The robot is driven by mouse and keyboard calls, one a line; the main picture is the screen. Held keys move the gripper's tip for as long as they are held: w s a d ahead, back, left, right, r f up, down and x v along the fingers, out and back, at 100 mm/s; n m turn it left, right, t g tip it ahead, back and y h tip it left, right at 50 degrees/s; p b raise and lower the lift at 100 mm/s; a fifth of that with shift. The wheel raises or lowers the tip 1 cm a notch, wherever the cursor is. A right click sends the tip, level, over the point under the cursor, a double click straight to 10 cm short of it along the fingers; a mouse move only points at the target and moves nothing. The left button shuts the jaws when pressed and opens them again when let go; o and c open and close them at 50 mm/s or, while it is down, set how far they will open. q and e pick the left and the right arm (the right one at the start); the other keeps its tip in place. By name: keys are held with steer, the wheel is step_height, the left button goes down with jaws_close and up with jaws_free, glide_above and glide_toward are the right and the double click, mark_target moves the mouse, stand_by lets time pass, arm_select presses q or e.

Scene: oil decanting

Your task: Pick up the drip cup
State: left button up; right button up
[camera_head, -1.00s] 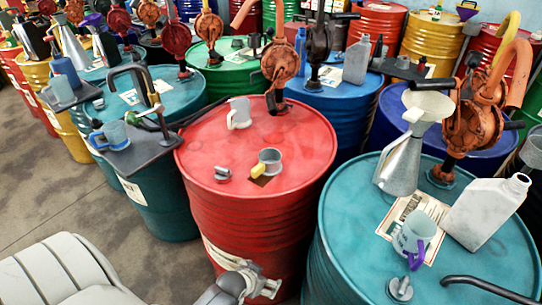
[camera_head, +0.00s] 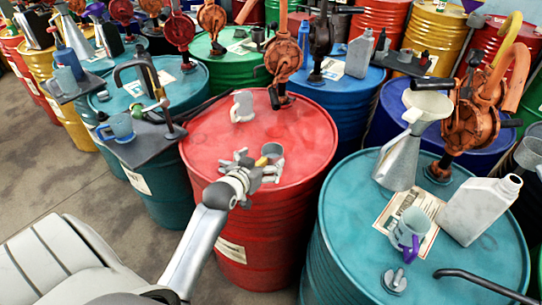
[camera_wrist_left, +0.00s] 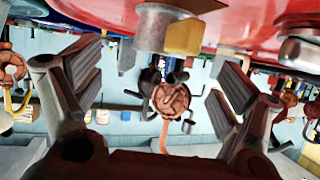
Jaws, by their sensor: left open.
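A grey metal cup (camera_head: 272,151) with a yellow handle stands on the red drum (camera_head: 310,130). My left gripper (camera_head: 258,166) is open at the near side of this cup, low over the drum top, and hides its lower part. In the left wrist view, which is upside down, the cup (camera_wrist_left: 154,28) and its yellow handle (camera_wrist_left: 185,38) show at the top, beyond the spread fingers (camera_wrist_left: 160,75). Nothing is held between the fingers. Which cup is the drip cup is not marked. My right gripper is not in view.
A pale mug (camera_head: 242,106) stands farther back on the red drum, near an orange pump (camera_head: 283,60). A metal bung (camera_wrist_left: 303,45) is close to one finger. A purple-handled mug (camera_head: 409,228), funnel (camera_head: 400,160) and white jug (camera_head: 480,208) stand on the right teal drum.

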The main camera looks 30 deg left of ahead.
mark_target(270, 153)
arm_select(q)
steer(key=x, duration=0.3)
steer(key=shift+w+f, duration=0.1)
steer(key=shift+w, duration=0.1)
steer(key=shift+w+a+p, duration=0.1)
steer(key=shift+w+p, duration=0.3)
steer(key=shift+w, duration=0.1)
steer(key=shift+p+x, duration=0.35)
steer(key=shift+x, duration=1.65)
steer(key=shift+a, duration=0.1)
steer(key=c, duration=1.2)
